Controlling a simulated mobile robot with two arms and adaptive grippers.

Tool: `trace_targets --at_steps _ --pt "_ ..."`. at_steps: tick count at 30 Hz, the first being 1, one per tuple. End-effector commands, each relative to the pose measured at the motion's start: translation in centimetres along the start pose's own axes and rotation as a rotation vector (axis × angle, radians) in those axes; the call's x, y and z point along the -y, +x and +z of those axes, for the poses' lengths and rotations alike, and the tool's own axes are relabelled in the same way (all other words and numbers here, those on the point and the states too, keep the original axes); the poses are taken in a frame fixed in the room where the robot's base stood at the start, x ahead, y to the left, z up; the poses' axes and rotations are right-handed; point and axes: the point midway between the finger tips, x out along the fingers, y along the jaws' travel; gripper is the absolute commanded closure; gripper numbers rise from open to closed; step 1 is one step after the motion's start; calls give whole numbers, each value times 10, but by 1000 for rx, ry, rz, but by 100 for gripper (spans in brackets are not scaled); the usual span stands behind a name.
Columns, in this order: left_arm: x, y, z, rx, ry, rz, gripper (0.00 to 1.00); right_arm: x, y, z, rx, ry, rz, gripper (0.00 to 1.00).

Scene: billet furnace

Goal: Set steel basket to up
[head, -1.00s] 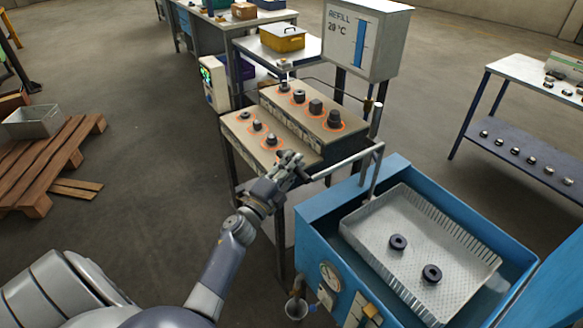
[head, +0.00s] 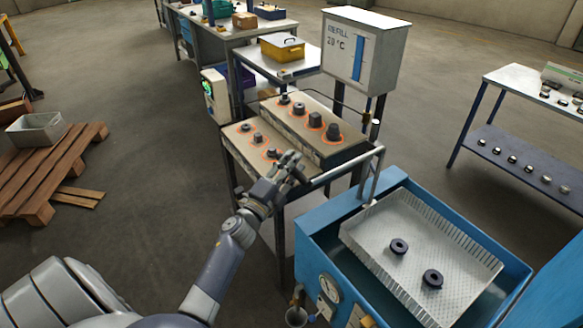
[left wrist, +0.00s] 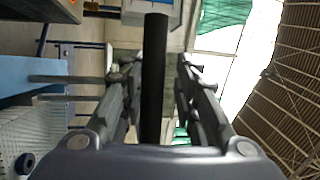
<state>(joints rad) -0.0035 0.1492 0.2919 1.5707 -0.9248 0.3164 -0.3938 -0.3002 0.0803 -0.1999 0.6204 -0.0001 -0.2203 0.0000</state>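The steel basket (head: 372,248) is a perforated metal tray at the blue tank (head: 318,243), with two dark rings on it; how deep it sits is hard to judge. A grey bent bar (head: 374,172) rises at the tank's back and reaches left toward my left gripper (head: 300,167). In the left wrist view, a dark bar (left wrist: 154,75) passes between the spread fingers of my left gripper (left wrist: 157,85), with gaps visible on both sides. The basket also shows there at the lower left (left wrist: 50,125). My right gripper is out of view.
A bench with ringed dark parts (head: 245,155) stands beside my left gripper, below a refill box (head: 362,50). A two-level table (head: 530,160) is at the right. A wooden pallet (head: 50,170) with a grey bin lies at the left. Open floor separates them.

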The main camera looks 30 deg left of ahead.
Motion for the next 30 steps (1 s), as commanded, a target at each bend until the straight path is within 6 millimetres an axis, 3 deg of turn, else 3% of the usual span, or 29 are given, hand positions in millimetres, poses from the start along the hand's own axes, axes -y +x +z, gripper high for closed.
trace_targets --at_steps 17,30 --pt "-3 -7 -1 -1 -1 6 74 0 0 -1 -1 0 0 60" --pt "-3 -85 0 0 0 6 74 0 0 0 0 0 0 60"
